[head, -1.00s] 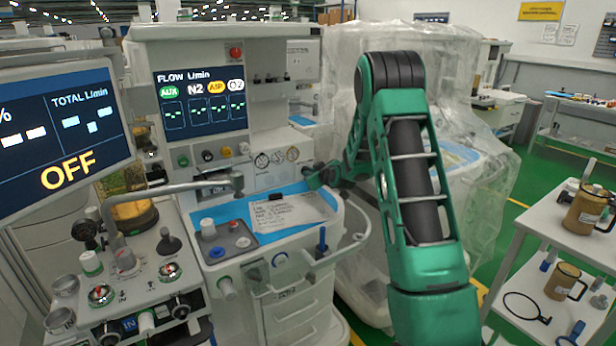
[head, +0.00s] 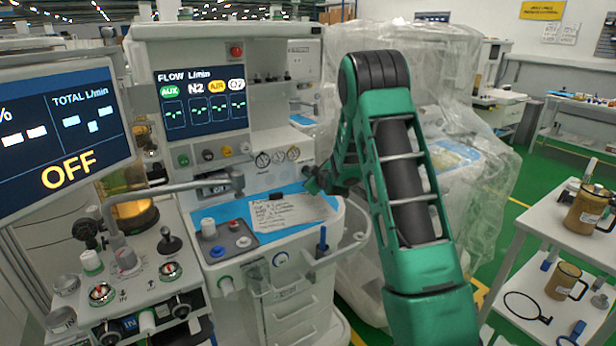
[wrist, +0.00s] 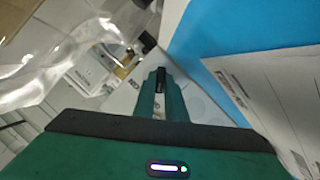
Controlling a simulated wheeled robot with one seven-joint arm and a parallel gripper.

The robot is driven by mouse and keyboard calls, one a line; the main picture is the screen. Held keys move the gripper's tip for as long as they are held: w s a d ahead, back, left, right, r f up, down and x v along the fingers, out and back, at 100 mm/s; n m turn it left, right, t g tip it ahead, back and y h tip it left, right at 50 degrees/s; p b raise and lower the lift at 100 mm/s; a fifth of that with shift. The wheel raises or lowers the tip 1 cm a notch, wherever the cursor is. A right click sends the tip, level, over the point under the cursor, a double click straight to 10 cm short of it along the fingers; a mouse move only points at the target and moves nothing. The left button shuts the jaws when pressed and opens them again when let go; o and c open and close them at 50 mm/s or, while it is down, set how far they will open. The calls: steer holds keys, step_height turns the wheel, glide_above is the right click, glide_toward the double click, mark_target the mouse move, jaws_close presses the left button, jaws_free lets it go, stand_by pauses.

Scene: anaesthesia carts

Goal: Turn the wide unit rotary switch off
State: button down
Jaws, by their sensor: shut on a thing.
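The anaesthesia unit with the flow screen (head: 201,98) stands in the middle of the head view, with gauges and a blue worktop. My gripper (head: 312,180) is at the right end of its front panel, just above the worktop, and looks small and dark there. In the wrist view my gripper (wrist: 160,92) points away from the camera, its green fingers closed around a small dark knob-like piece (wrist: 161,74). I cannot make out markings on this piece, nor tell for sure that it is the rotary switch. In the head view the gripper hides whatever it holds.
A written sheet (head: 292,212) lies on the blue worktop (head: 240,212), close below my gripper. A left-hand screen (head: 62,135) reads OFF. A plastic-covered unit (head: 455,120) stands behind my arm. A white table with brown jugs (head: 586,208) is at the right.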

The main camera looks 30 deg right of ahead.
steer(key=c, duration=1.8)
jaws_free()
steer(key=shift+w+a+r, duration=0.25)
steer(key=shift+a+r, duration=0.1)
steer(key=shift+r, duration=0.1)
steer(key=shift+a+f, duration=0.1)
steer(key=shift+s+f, duration=0.1)
steer(key=shift+f, duration=0.05)
steer(key=v, duration=0.7)
steer(key=d+v, duration=0.1)
steer(key=v, duration=0.2)
steer(key=shift+s+a, duration=0.1)
steer(key=shift+s, duration=0.4)
steer(key=shift+s+a, duration=0.1)
steer(key=shift+s, duration=0.25)
steer(key=s+a+r+m+g+y, duration=0.1)
steer(key=s+a+m+g, duration=0.2)
steer(key=s, duration=1.3)
steer(key=s+a+r+m+g+y, duration=0.1)
steer(key=s+a+m+g, duration=0.2)
steer(key=s, duration=1.3)
steer(key=s+a+r+m+g+y, duration=0.1)
steer(key=s+a+m+g, duration=0.3)
steer(key=s, duration=1.2)
steer(key=m+g, duration=0.1)
steer(key=g, duration=0.3)
steer(key=shift+r+m, duration=0.3)
steer(key=shift+r, duration=0.05)
